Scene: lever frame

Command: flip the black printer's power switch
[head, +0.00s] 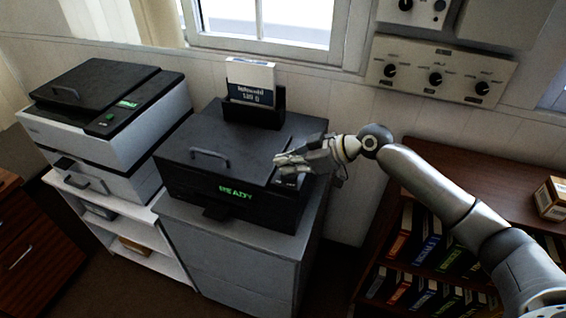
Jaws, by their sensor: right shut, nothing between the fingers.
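The black printer (225,152) stands on a grey cabinet in the middle of the head view, with a green READY display on its front. My right gripper (278,164) reaches in from the right and is shut, with nothing in it. Its fingertips are over the printer's right front part, near a small control panel (290,183). The gripper partly covers this area, so I cannot tell the switch's position or whether the fingers touch it. My left gripper is not in view.
A white and black printer (105,120) stands on a white shelf to the left. A paper pack (250,80) sits upright at the black printer's back. A wooden bookcase (385,238) is at the right, with a small box (550,199) on top. Wall panels with knobs (436,78) hang above.

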